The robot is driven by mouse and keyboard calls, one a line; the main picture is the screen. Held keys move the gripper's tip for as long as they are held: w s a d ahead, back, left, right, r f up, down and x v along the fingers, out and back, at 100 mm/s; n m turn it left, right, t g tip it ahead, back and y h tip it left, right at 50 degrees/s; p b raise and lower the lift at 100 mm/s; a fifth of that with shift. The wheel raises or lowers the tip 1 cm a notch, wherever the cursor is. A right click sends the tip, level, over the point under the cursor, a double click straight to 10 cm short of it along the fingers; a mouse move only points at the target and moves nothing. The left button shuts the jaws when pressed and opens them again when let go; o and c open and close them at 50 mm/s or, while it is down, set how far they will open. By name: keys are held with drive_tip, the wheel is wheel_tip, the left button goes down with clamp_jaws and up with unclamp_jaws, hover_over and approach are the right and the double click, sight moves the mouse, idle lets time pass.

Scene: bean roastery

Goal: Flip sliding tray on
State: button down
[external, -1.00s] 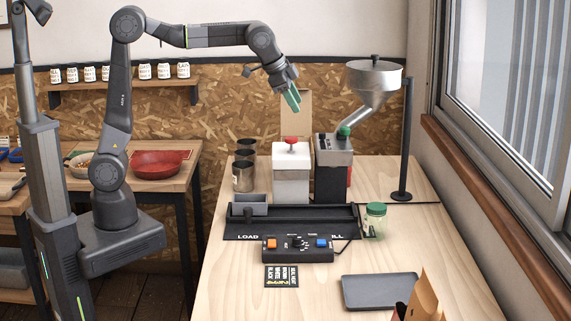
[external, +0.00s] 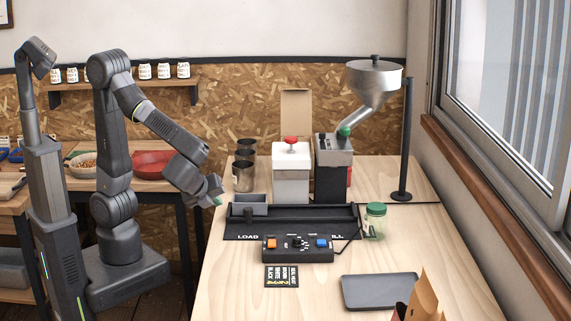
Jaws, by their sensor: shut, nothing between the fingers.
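The sliding tray (external: 249,203) is a small grey box at the left end of a dark rail (external: 310,218) marked LOAD at left and FILL at right. A black upright handle stands at the front of the tray. In front is a black control box (external: 325,254) with an orange button (external: 271,243) at left, a dark knob (external: 297,242) in the middle and a blue button (external: 321,243) at right. My gripper (external: 217,200) is just left of the tray, beside the table's left edge; its fingers are shut and mostly hidden behind the wrist.
A white grinder with a red knob (external: 291,160) and a hopper machine (external: 373,90) stand behind the rail. A green-lidded jar (external: 375,220) stands at its right end. Dark cups (external: 243,175) stand at the back left. A grey flat tray (external: 380,291) lies front right.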

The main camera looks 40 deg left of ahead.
drive_tip(key=s+a+f+m+t+h+b, duration=0.5)
drive_tip(key=f+m+t+h+b, duration=0.2)
drive_tip(key=m, duration=0.7)
drive_tip(key=shift+s+a+f+m+t+h+b, duration=0.25)
drive_tip(key=shift+a+t+h+b, duration=0.35)
drive_tip(key=shift+b, duration=0.75)
drive_tip(key=shift+w+d+r, duration=0.1)
drive_tip(key=shift+w+d, duration=0.1)
drive_tip(key=shift+d, duration=0.05)
drive_tip(key=b, duration=0.1)
approach(249, 208)
drive_tip(key=shift+f+x, duration=0.15)
drive_tip(key=shift+x, duration=1.05)
drive_tip(key=shift+f+x, duration=0.2)
drive_tip(key=shift+x, duration=1.05)
drive_tip(key=shift+d, duration=0.1)
